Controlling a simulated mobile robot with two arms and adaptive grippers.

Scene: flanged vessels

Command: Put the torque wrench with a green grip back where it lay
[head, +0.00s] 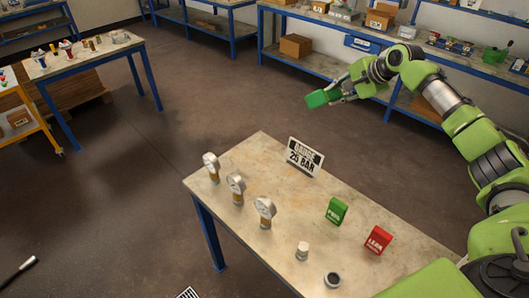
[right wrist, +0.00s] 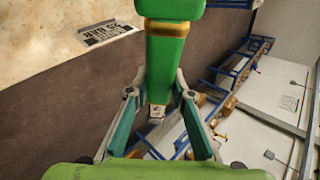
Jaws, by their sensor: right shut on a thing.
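My right gripper (head: 342,94) is shut on a green object (head: 318,99), held in the air beyond the far edge of the near table. In the right wrist view the green object (right wrist: 165,65) has a gold band near its top and sits between the two fingers (right wrist: 159,96). It looks like the green grip of the torque wrench, but the rest of the tool cannot be made out. The place where it lay cannot be told from these views. My left gripper is not in view.
The near table (head: 262,152) bears several items: gauges (head: 236,186), a "25 BAR" sign (head: 304,156), green (head: 336,211) and red (head: 377,240) blocks, a white-topped piece (head: 302,250) and a dark ring (head: 332,279). A blue-framed bench (head: 330,65) stands behind. Floor between is clear.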

